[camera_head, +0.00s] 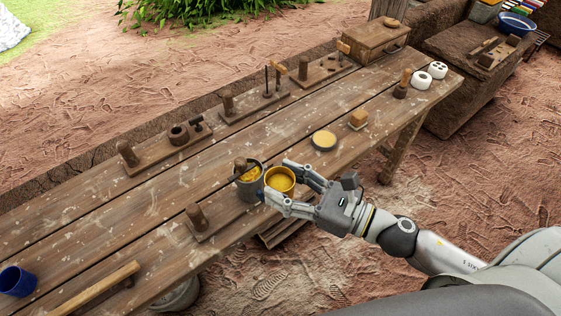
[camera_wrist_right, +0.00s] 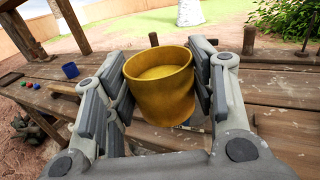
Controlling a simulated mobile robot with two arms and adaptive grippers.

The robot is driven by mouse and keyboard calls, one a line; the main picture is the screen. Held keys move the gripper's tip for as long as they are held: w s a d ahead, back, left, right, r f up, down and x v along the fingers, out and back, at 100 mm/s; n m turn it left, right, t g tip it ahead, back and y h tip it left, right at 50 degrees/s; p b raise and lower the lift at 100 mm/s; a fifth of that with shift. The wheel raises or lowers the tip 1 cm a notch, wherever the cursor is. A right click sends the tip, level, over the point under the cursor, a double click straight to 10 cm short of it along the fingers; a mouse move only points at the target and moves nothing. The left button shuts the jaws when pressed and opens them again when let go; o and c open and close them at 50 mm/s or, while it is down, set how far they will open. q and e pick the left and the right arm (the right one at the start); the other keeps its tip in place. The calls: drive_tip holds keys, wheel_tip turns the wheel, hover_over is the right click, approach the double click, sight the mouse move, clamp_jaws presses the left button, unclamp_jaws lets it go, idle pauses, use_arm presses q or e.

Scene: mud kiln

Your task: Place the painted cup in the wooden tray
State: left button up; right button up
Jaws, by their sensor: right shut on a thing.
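The painted cup, plain yellow outside and in, sits between the fingers of my right gripper (camera_head: 276,179). The cup (camera_head: 281,181) is upright at the table's near edge, just right of a grey pot. In the right wrist view the yellow cup (camera_wrist_right: 160,88) is gripped on both sides, its rim facing up. I cannot tell whether its base touches the table. No tray can be named for certain; several low wooden holders with pegs stand on the table, one at the back left (camera_head: 165,150) and one near the front (camera_head: 211,222). My left gripper is out of view.
The grey pot (camera_head: 245,190) with yellow content stands close beside the cup. A round yellow-topped disc (camera_head: 324,140), a small block (camera_head: 358,119) and white pieces (camera_head: 421,80) lie to the right. A blue cup (camera_head: 17,281) stands far left. The mid-left tabletop is fairly clear.

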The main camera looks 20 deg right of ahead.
drive_tip(key=shift+s+r, duration=0.15)
drive_tip(key=shift+s, duration=0.1)
drive_tip(key=shift+h, duration=0.3)
drive_tip(key=m+t+h, duration=0.2)
drive_tip(key=d+m+t+h, duration=0.1)
drive_tip(key=shift+w, duration=0.25)
drive_tip(key=d+m+t+h, duration=0.2)
drive_tip(key=d+m+h, duration=0.4)
drive_tip(key=h, duration=0.3)
drive_tip(key=a+n+y, duration=0.1)
drive_tip(key=n+y, duration=0.1)
drive_tip(key=y, duration=0.1)
drive_tip(key=a+n+g+y, duration=0.1)
drive_tip(key=a+n+y, duration=0.2)
drive_tip(key=a+y, duration=0.1)
drive_tip(key=y, duration=0.1)
drive_tip(key=shift+w+a+n+g+y, duration=0.1)
drive_tip(key=shift+a+n+g+y, duration=0.2)
drive_tip(key=shift+n+g, duration=0.1)
drive_tip(key=shift+a+n+g+y, duration=0.25)
drive_tip(key=shift+n+g+y, duration=0.15)
drive_tip(key=shift+n+y, duration=0.15)
drive_tip(key=shift+a+n+g+y, duration=0.25)
drive_tip(key=shift+n+g+y, duration=0.2)
drive_tip(key=shift+y, duration=0.2)
drive_tip(key=shift+s+a+n+g+y, duration=0.25)
drive_tip(key=shift+s+n+g+y, duration=0.1)
drive_tip(key=shift+n+g+y, duration=0.35)
